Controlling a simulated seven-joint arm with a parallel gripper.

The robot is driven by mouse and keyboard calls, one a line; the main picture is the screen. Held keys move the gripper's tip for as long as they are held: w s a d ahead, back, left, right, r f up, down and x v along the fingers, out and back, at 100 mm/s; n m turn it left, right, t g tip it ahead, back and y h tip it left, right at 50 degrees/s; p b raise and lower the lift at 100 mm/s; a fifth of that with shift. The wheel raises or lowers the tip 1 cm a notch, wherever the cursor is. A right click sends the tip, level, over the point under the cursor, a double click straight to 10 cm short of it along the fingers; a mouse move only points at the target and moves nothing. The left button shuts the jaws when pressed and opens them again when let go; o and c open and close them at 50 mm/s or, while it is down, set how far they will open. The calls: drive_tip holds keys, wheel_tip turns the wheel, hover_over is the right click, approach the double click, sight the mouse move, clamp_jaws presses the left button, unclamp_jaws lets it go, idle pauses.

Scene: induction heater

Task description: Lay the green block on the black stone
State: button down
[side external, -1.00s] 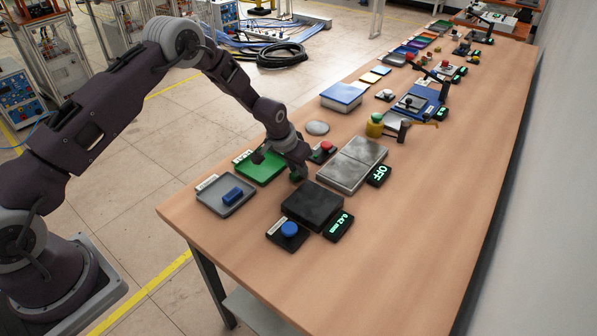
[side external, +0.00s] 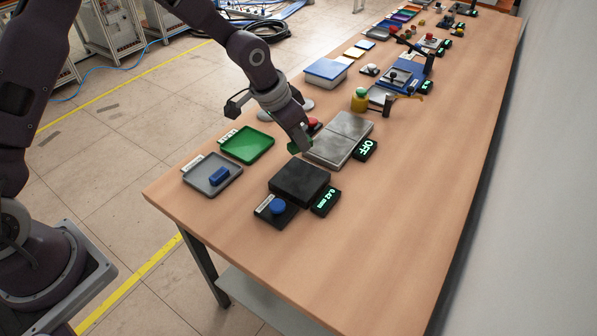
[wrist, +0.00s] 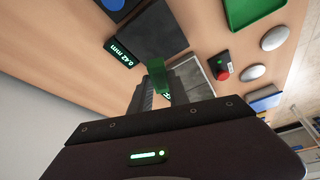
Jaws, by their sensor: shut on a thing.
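My gripper (side external: 299,145) is shut on the green block (side external: 293,148), most of which the fingers hide in the side external view. In the wrist view the green block (wrist: 158,72) stands out past the fingers (wrist: 165,92). The black stone (side external: 300,182) is a dark square slab on the table. My gripper and the block are behind it in the side view, apart from it and seemingly a little higher. In the wrist view the black stone (wrist: 152,32) lies beyond the block. Its top is bare.
A blue button (side external: 278,207) and a display (side external: 326,201) stand by the stone. Grey metal plates (side external: 340,138), a red button (side external: 314,124) and an OFF display (side external: 364,149) are behind.

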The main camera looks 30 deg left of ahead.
sight(303, 176)
wheel_tip(303, 176, down, 9)
drive_tip(key=shift+f, duration=0.1)
drive_tip(key=c, duration=1.3)
unclamp_jaws()
drive_tip(key=shift+f, duration=0.15)
drive_tip(key=shift+o, duration=0.2)
